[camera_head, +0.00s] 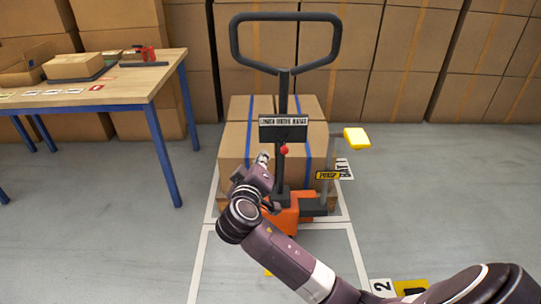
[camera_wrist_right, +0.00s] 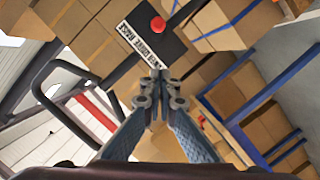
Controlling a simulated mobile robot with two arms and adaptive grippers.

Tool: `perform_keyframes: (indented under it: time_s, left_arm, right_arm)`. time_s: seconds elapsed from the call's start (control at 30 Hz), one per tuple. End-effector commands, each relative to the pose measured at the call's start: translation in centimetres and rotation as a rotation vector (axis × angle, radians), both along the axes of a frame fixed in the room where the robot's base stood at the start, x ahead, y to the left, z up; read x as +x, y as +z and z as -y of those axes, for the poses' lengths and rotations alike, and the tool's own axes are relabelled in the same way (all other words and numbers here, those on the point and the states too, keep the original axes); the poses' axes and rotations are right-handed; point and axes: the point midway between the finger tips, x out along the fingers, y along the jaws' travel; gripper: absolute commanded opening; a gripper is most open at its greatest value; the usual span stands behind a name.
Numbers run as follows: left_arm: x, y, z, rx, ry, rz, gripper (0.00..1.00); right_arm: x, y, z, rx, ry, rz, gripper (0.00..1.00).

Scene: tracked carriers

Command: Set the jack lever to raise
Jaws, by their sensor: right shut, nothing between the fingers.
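The pallet jack (camera_head: 283,208) stands in the middle of the head view, with an orange base and a dark upright handle (camera_head: 285,16). A dark label plate (camera_head: 283,121) with small lettering crosses its shaft. The lever's red knob (camera_head: 284,151) sits just below the plate. In the right wrist view the red knob (camera_wrist_right: 157,25) lies against the dark plate (camera_wrist_right: 150,45), above the fingertips. My right gripper (camera_head: 263,157) is shut and empty, left of the knob and apart from it. Its closed fingertips (camera_wrist_right: 157,76) also show in the wrist view. My left gripper is out of view.
Cartons (camera_head: 238,149) with blue straps stand behind the shaft. A yellow pedal-like pad (camera_head: 356,139) and a "PUMP" tag (camera_head: 328,176) are at the right. A wooden table (camera_head: 130,82) with blue legs stands at the left. Grey floor (camera_head: 440,190) is clear at the right.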

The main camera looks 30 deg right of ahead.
Motion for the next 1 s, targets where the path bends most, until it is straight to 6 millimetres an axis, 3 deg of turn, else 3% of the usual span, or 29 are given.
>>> perform_keyframes:
  time_s: [0.23,0.6,0.8,1.0]
  left_arm:
    - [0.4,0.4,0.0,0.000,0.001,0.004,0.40]
    - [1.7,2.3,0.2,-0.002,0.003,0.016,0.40]
    - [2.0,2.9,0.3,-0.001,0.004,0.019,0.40]
    - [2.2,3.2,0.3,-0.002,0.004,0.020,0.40]
  right_arm:
    - [1.7,0.3,1.9,-0.007,-0.012,0.014,0.00]
    - [7.5,-1.1,7.0,-0.005,-0.010,0.014,0.00]
    - [6.1,-3.3,8.5,-0.005,-0.007,0.012,0.00]
    - [5.7,-3.9,9.0,-0.003,-0.007,0.014,0.00]
